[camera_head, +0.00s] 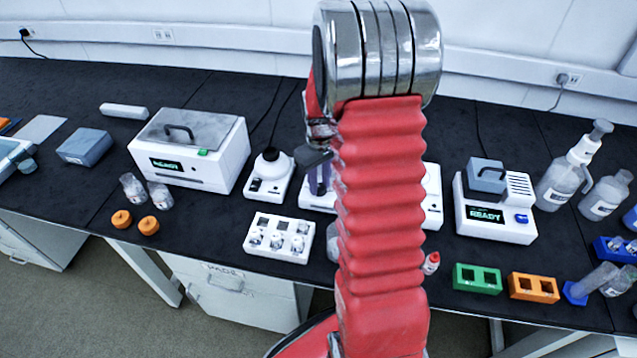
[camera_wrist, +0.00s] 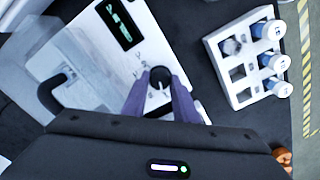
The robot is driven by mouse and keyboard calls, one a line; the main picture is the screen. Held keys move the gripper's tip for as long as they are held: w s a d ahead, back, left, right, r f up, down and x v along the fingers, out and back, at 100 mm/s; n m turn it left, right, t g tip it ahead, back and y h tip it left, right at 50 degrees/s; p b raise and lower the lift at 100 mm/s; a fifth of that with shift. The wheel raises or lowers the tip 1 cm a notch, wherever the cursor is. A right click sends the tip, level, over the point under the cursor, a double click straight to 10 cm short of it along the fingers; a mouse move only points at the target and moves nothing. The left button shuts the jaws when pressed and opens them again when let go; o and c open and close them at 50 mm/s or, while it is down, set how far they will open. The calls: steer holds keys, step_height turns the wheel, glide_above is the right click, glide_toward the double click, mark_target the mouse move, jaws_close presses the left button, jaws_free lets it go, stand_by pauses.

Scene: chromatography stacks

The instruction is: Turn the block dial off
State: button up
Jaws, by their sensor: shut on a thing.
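The block is a white device (camera_wrist: 95,60) with a dark display showing green text (camera_wrist: 120,22), in the wrist view. Its dial is a round black knob (camera_wrist: 160,75) with a pale mark, at the device's front side. My gripper (camera_wrist: 159,88) has its two purple fingers on either side of the knob, shut on it. In the head view my red arm covers most of this device; a white part (camera_head: 316,201) shows left of the arm, with a purple finger (camera_head: 319,178) above it. The dial is hidden there.
A white vial rack (camera_head: 279,239) stands close beside the device; it also shows in the wrist view (camera_wrist: 236,92). A larger white READY device (camera_head: 190,150) is at left, another (camera_head: 495,208) at right. Green (camera_head: 477,278) and orange (camera_head: 533,288) racks sit near the front edge.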

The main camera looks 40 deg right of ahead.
mark_target(319, 186)
steer(key=shift+n, duration=0.6)
steer(key=o, duration=1.1)
steer(key=shift+c, duration=0.2)
steer(key=shift+r, duration=0.15)
step_height(319, 186, up, 13)
steer(key=shift+r, duration=0.2)
